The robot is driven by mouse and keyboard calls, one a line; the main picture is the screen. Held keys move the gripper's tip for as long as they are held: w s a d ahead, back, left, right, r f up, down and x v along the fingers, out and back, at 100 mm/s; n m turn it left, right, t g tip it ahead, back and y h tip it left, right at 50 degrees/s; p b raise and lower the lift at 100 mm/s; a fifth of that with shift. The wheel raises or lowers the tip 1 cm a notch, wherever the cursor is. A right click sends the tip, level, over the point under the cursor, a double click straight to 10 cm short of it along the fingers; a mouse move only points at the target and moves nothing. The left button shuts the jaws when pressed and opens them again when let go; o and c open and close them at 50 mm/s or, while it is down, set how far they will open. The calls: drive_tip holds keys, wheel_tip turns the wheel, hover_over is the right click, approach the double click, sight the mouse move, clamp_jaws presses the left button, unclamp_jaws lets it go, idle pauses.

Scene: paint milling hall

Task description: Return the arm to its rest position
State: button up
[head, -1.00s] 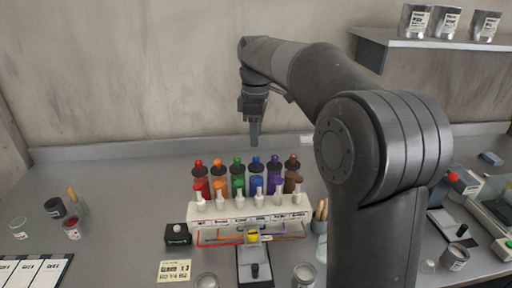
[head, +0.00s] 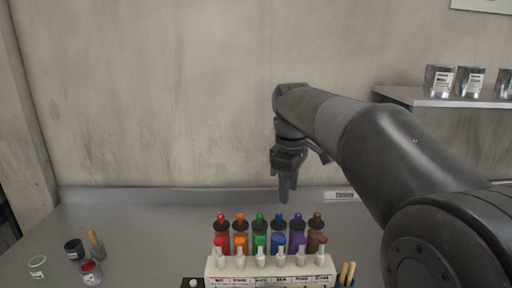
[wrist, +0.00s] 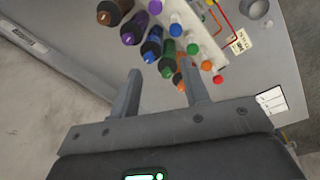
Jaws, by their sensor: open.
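My gripper (head: 285,190) hangs down from my bent arm, above the back of the bench and behind the row of coloured bottles. It holds nothing. In the wrist view its two fingers (wrist: 160,97) stand apart with a gap between them. The bottles (head: 260,228) are red, orange, green, blue, purple and brown with dark collars. They stand in a row behind a white rack (head: 268,267) with white-bodied, coloured-tip droppers. The fingertips are apart from the bottles.
A shelf (head: 440,101) with metal cans juts from the wall at right. Small pots, one with red paint (head: 91,273), stand on the bench (head: 150,225) at left. Wooden sticks (head: 347,272) stand right of the rack. The bench left of the bottles is mostly clear.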

drive_tip(key=s+d+f+m+t, duration=0.2)
drive_tip(key=s+f+m, duration=0.3)
drive_tip(key=s, duration=0.7)
drive_tip(key=s+d+f+m+t, duration=0.2)
drive_tip(key=s+d+f+m, duration=0.2)
drive_tip(key=s, duration=0.8)
wheel_tip(320, 180, down, 2)
drive_tip(key=m, duration=0.3)
drive_tip(key=shift+f, duration=0.15)
idle(0.9)
